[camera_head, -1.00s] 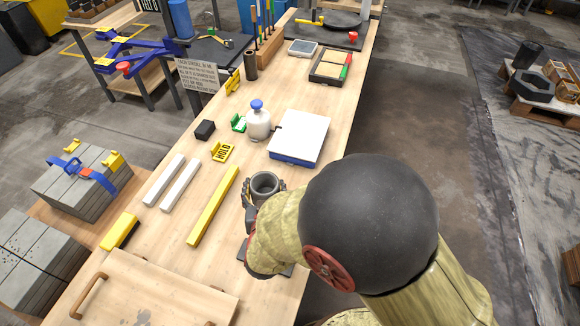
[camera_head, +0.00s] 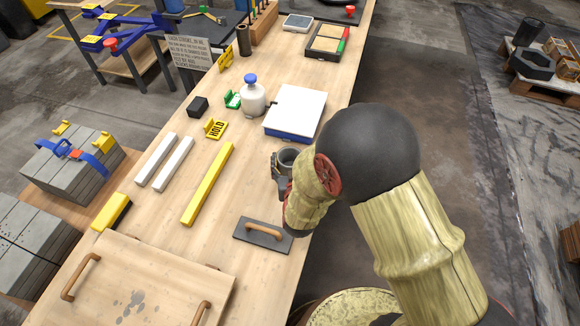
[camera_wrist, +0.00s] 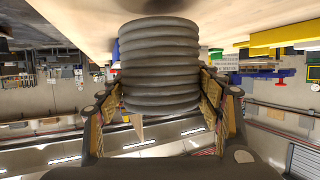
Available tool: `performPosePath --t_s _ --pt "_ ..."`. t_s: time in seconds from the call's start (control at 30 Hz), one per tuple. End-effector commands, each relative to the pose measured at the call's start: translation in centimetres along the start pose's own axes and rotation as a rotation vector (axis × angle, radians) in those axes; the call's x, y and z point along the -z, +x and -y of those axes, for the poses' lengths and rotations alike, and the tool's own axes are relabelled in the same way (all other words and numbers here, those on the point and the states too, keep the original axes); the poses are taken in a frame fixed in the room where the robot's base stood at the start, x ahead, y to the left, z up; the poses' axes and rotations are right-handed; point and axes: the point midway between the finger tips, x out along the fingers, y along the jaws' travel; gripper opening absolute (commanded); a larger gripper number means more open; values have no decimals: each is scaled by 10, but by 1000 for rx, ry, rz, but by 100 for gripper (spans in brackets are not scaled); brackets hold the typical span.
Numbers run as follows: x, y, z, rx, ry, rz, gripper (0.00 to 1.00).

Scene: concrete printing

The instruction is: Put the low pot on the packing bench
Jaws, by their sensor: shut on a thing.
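The low pot is a round grey pot with an open top (camera_head: 287,156). It is at the right edge of the wooden bench (camera_head: 222,208), just below the white-topped scale in the head view. In the wrist view its ribbed, layered wall (camera_wrist: 160,68) fills the middle. My gripper (camera_wrist: 160,105) is shut on it, with a finger on each side. In the head view my arm hides part of the gripper. I cannot tell whether the pot touches the bench top or hangs just above it.
The scale (camera_head: 296,110), a white bottle (camera_head: 252,98), a yellow bar (camera_head: 208,184) and a float with a wooden handle (camera_head: 263,234) lie close by. A wooden board with handles (camera_head: 150,280) is at the near end. Open floor (camera_head: 410,95) lies right of the bench.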

Motion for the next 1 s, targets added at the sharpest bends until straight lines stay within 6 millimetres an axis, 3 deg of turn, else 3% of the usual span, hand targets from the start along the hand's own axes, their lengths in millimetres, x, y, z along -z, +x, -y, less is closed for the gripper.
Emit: performPosePath --t_s 0.03,0.13,0.53,0.57,0.87,1.0 --pt "-12 4 1 2 -2 1 16" --pt "-22 8 1 2 -3 0 16" --pt "-26 9 1 2 -1 -1 16" --pt "-28 8 1 1 -2 3 66" --pt "-26 8 1 1 -2 3 83" --pt "-26 8 1 1 -2 2 83"
